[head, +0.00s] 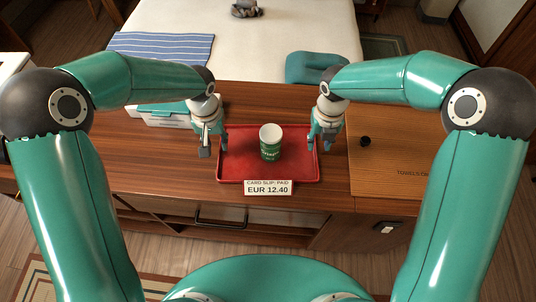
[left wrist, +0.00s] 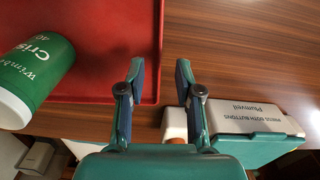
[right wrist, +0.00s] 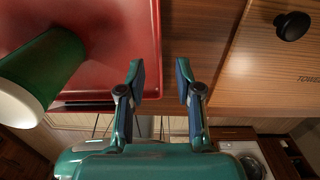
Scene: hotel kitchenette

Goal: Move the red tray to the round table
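The red tray (head: 232,170) lies flat on the wooden counter, between my two grippers. A green and white crisps tub (head: 271,142) stands on it. My left gripper (head: 212,150) is at the tray's left rim; in the left wrist view its fingers (left wrist: 157,85) are apart, with the rim (left wrist: 159,40) running between them. My right gripper (head: 324,146) is at the right rim; in the right wrist view its fingers (right wrist: 158,82) are apart, with the rim (right wrist: 156,35) in line with the gap. Neither gripper visibly grips the rim. I see no round table.
A card slip sign (head: 268,187) reading EUR 12.40 is at the tray's front edge. A white box with a teal lid (head: 163,110) stands close to my left gripper. A lighter wooden panel (head: 400,165) with a black knob (head: 365,141) lies right. A bed (head: 260,45) is behind.

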